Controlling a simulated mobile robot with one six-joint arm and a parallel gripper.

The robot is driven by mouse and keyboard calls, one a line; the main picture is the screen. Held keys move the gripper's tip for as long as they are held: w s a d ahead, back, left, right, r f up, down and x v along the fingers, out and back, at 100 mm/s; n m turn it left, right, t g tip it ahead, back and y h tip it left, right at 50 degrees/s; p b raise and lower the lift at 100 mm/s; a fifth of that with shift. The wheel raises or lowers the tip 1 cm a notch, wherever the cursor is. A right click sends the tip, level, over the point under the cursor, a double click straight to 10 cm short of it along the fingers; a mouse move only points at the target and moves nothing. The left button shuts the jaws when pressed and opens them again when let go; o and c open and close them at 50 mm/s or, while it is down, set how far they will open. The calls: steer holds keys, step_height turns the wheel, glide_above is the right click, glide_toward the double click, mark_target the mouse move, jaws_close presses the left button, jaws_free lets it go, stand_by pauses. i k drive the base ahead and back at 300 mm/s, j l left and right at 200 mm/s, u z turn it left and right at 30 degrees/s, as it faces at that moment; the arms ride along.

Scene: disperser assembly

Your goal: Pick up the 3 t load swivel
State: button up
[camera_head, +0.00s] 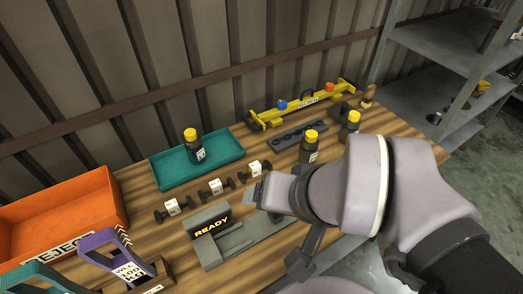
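Three small dark dumbbell-shaped pieces with white tags lie in a slanting row on the wooden table: a left one (173,207), a middle one (216,188) and a right one (254,169). They may be the load swivels. Their tag print is too small to read, so I cannot tell which is the 3 t one. My gripper (260,190) reaches in from the right, just below the right piece and right of the middle one. It looks apart from both. My own wrist hides much of it, and I cannot see whether its fingers are open.
A grey fixture marked READY (212,226) sits below the row. A teal tray (168,177) holds a yellow-capped bottle (193,147). An orange REJECT bin (60,215) and purple handled piece (125,262) are left. A yellow beam (300,106) and more bottles (310,148) stand behind.

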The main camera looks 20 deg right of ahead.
mark_target(348, 127)
steer(key=k+l, duration=0.15)
steer(key=l, duration=0.25)
steer(key=k+l, duration=0.2)
steer(key=l, duration=0.15)
steer(key=k+l, duration=0.15)
steer(key=l, duration=0.25)
steer(key=k+l, duration=0.15)
steer(key=l, duration=0.2)
